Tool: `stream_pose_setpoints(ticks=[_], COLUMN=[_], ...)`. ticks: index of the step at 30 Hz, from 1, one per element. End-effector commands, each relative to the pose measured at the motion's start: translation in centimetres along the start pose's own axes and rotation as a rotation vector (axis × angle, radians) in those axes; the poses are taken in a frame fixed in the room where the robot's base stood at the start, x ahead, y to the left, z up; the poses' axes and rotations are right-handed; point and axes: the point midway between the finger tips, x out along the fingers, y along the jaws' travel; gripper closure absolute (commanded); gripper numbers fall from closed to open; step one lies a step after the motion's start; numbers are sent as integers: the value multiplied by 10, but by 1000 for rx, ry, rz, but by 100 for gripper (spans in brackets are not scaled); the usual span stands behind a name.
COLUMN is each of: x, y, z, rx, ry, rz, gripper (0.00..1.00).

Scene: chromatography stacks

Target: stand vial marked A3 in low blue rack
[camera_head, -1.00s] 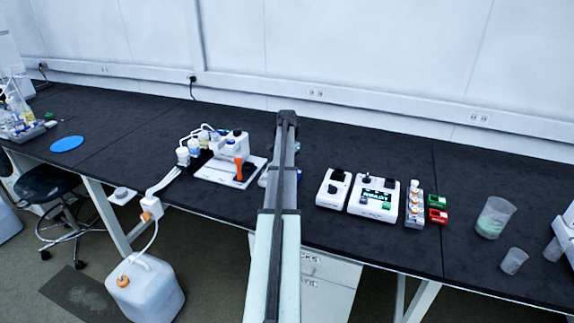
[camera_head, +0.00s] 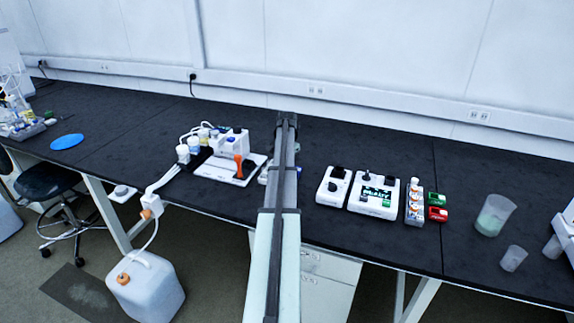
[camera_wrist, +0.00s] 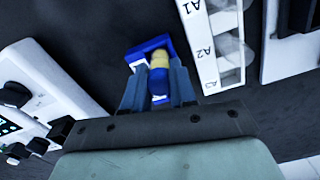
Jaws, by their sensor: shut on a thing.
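In the wrist view my gripper (camera_wrist: 158,80) is shut on a small vial (camera_wrist: 159,61) with a yellow part and a blue part between the fingers. No marking is readable on it. The low blue rack (camera_wrist: 138,51) lies right at the fingertips, its far edge and left side showing around the vial. I cannot tell whether the vial is inside it or just above it. In the head view the gripper and vial are hidden behind my arm.
A white rack (camera_wrist: 204,58) marked A1, A2, A3, with clear round pieces, stands close right of my gripper in the wrist view. White control boxes (camera_head: 374,194) stand right of my arm in the head view, and a white instrument (camera_head: 229,170) left.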

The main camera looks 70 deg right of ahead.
Motion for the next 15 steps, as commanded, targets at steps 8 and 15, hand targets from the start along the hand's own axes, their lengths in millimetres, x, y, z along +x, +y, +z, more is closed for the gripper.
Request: stream_pose_setpoints(ticks=[8, 15], x=[4, 8], y=[0, 0], z=[0, 0], rx=[0, 0], ry=[0, 0], rz=[0, 0], gripper=[100, 100])
